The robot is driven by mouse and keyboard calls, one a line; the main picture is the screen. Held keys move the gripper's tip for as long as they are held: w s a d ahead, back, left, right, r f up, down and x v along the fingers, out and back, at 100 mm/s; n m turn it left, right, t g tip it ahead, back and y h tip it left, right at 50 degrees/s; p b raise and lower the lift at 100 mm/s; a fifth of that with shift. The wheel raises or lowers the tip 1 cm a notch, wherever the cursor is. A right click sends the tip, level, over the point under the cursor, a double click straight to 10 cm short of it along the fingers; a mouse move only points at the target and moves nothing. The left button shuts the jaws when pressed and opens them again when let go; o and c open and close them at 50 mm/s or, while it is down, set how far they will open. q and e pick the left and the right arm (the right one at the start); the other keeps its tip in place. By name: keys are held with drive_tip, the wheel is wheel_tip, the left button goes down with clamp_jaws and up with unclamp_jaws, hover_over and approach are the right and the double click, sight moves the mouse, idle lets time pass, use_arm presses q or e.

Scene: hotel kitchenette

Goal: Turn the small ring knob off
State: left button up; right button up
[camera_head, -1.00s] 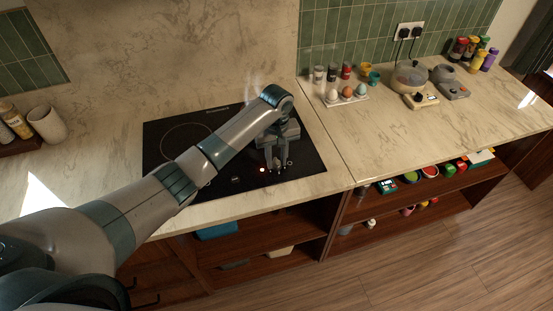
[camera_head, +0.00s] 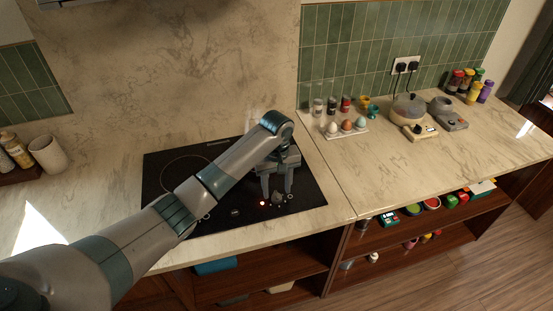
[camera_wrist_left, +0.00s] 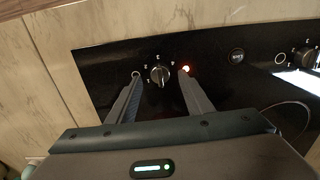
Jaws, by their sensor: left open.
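The small ring knob (camera_wrist_left: 159,75) is a dark round dial with a pale line, on the front of the black glass hob (camera_head: 228,222). It sits between my left gripper's fingertips (camera_wrist_left: 160,80) in the wrist view. A small ring mark is beside it and a red lamp (camera_wrist_left: 186,69) glows on its other side. In the head view the knob (camera_head: 279,197) shows just below the left gripper (camera_head: 277,192), which is open and points down. I cannot tell whether the fingers touch the knob. My right gripper is out of view.
A round button (camera_wrist_left: 237,55) and a second knob (camera_wrist_left: 307,57) lie farther along the hob front. The counter's front right is clear.

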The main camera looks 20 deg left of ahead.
use_arm(q)
wheel_tip(320, 180, up, 6)
drive_tip(key=shift+r+b, duration=0.25)
drive_tip(key=shift+b, duration=0.5)
wheel_tip(320, 180, up, 7)
drive_tip(key=p, duration=0.1)
hover_over(277, 194)
drive_tip(key=shift+a+r, duration=0.1)
drive_tip(key=shift+r, duration=0.7)
